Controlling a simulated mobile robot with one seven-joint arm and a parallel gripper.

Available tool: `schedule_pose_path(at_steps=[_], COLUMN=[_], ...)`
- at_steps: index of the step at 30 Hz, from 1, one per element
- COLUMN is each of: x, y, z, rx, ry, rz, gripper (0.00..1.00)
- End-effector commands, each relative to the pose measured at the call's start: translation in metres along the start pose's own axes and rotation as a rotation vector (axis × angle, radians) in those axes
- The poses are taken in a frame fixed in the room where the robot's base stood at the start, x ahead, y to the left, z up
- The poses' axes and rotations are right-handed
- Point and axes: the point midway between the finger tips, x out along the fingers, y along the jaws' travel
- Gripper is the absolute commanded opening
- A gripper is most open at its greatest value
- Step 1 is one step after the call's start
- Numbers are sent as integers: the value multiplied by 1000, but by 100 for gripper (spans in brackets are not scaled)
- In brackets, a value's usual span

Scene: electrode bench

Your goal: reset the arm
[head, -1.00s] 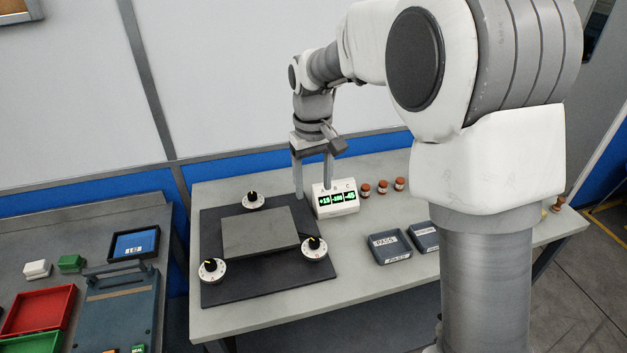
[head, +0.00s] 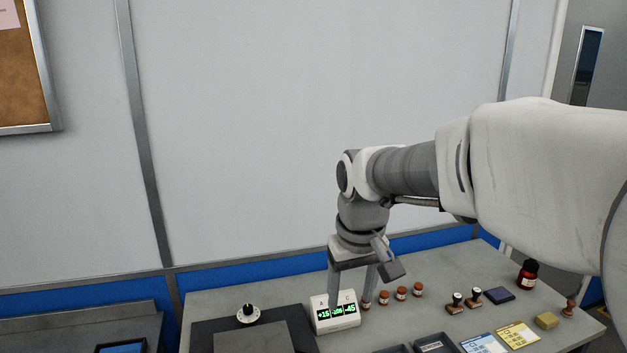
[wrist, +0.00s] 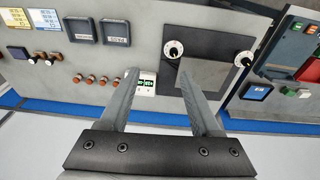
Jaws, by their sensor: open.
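My gripper (head: 352,290) hangs fingers-down over the back of the bench in the head view, close to the white display box (head: 336,312) with green digits. In the wrist view my gripper (wrist: 168,85) shows two spread fingers with nothing between them. The display box (wrist: 147,82) shows beyond the gap, near the left finger. I cannot tell from the head view how high the fingertips are above the bench.
A dark mat with a grey plate (head: 250,338) and dials (head: 248,314) lies left of the display. Small brown-red bottles (head: 401,293), stamps (head: 456,302), a dark red jar (head: 527,274) and cards (head: 518,335) are to the right. A blank wall (head: 300,130) stands behind.

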Motion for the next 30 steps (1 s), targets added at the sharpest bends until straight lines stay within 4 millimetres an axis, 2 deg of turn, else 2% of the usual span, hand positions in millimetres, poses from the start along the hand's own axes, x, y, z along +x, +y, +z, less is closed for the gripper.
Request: schedule_pose_path(at_steps=[3, 9, 18, 24, 30], x=[-22, -43, -49, -45, -44], y=[11, 22, 28, 28, 28], z=[31, 84, 154, 175, 179], rx=[51, 132, 242, 277, 283], ry=[57, 147, 269, 311, 315], rz=[12, 30, 56, 64, 65], gripper=[65, 65, 65, 65, 65])
